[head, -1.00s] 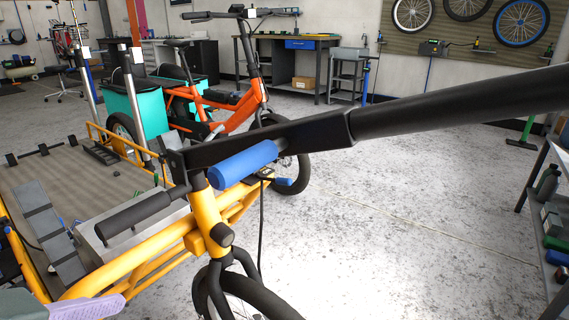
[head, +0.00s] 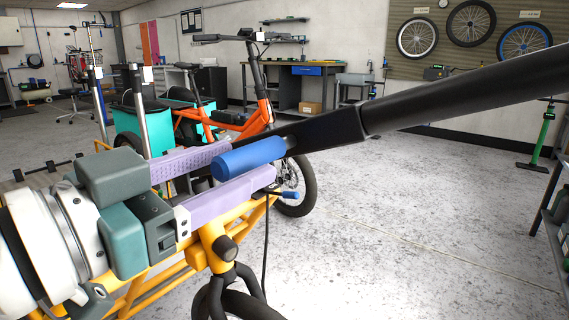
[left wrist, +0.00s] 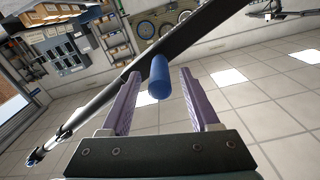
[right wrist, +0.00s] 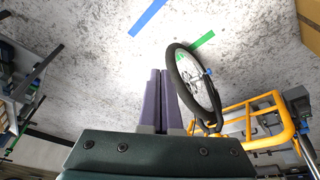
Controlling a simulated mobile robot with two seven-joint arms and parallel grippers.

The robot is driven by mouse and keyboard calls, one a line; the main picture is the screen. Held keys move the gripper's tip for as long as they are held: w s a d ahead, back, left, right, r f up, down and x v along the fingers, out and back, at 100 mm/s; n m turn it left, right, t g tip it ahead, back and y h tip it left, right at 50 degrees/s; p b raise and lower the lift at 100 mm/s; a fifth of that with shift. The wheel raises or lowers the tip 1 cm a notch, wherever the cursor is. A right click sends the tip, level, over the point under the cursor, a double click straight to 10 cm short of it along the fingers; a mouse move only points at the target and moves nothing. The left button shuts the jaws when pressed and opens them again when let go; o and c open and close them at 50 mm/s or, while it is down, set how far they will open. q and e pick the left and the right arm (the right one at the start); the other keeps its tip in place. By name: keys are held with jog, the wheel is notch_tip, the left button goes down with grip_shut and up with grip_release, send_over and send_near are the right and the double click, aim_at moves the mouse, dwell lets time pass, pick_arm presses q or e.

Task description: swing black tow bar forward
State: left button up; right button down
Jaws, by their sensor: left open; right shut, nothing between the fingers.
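The black tow bar (head: 440,100) runs from above the yellow cargo bike's (head: 215,245) fork up to the right edge of the head view. A blue grip (head: 248,158) sits at its lower end. My left gripper (head: 253,163) is open, with one lilac finger on each side of the blue grip. In the left wrist view the grip (left wrist: 159,78) stands between the spread fingers, and the tow bar (left wrist: 185,40) crosses behind it. I cannot tell whether the fingers touch the grip. My right gripper (right wrist: 158,74) is shut and empty, seen only in its wrist view.
An orange bike (head: 262,105) with teal boxes stands behind the yellow one. The yellow frame (right wrist: 262,120) and a wheel (right wrist: 194,84) lie right of my right gripper. A workbench (head: 300,85) stands at the back. The floor at right is open, with a shelf at the edge.

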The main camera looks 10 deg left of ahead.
aim_at(251, 159)
pick_arm(q)
jog(key=shift+b+x, duration=0.3)
jog(key=shift+x, duration=1.35)
grip_shut()
